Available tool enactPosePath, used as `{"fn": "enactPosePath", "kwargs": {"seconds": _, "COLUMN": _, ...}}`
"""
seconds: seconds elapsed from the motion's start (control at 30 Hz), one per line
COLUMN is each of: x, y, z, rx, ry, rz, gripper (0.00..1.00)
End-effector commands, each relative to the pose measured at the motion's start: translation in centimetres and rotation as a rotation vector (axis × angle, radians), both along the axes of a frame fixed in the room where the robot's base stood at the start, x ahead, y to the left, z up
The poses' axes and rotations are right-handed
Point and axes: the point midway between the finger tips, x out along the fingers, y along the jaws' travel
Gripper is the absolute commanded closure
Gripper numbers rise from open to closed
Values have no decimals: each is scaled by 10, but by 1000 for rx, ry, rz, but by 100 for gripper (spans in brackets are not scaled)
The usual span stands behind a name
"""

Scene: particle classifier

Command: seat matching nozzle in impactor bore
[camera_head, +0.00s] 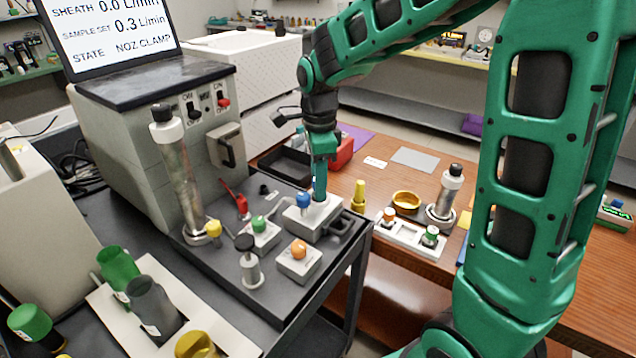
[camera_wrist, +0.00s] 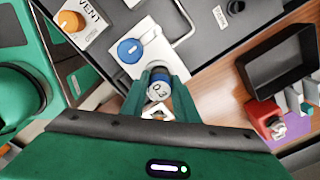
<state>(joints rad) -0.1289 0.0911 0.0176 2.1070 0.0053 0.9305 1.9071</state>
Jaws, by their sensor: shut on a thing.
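My gripper (camera_head: 320,196) points down at a white block (camera_head: 312,228) on the dark cart top. In the wrist view my gripper (camera_wrist: 158,82) is shut on a blue-banded nozzle (camera_wrist: 158,91) marked 0.3, seen from its top. The block (camera_wrist: 156,65) lies beneath it, with a blue knob (camera_wrist: 130,50) and a bent lever (camera_wrist: 186,22). The blue knob also shows in the head view (camera_head: 302,200). The bore is hidden by the gripper and nozzle, so I cannot tell how deep the nozzle sits. The screen (camera_head: 110,35) reads sample set 0.3 L/min, state NOZ.CLAMP.
Orange (camera_head: 299,249), green (camera_head: 259,224) and red (camera_head: 242,204) knobs stand near the block. A tall metal column (camera_head: 178,175) rises at left. A black tray (camera_wrist: 272,65) lies at right.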

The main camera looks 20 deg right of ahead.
Motion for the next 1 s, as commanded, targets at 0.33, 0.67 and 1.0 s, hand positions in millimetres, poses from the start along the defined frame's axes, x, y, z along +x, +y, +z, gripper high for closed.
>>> {"fn": "enactPosePath", "kwargs": {"seconds": 0.33, "x": 0, "y": 0, "z": -3, "rx": 0, "ry": 0, "rz": 0, "gripper": 97}}
{"fn": "enactPosePath", "kwargs": {"seconds": 0.67, "x": 0, "y": 0, "z": -2, "rx": 0, "ry": 0, "rz": -1, "gripper": 54}}
{"fn": "enactPosePath", "kwargs": {"seconds": 1.0, "x": 1, "y": 0, "z": 29, "rx": 1, "ry": -5, "rz": -1, "gripper": 54}}
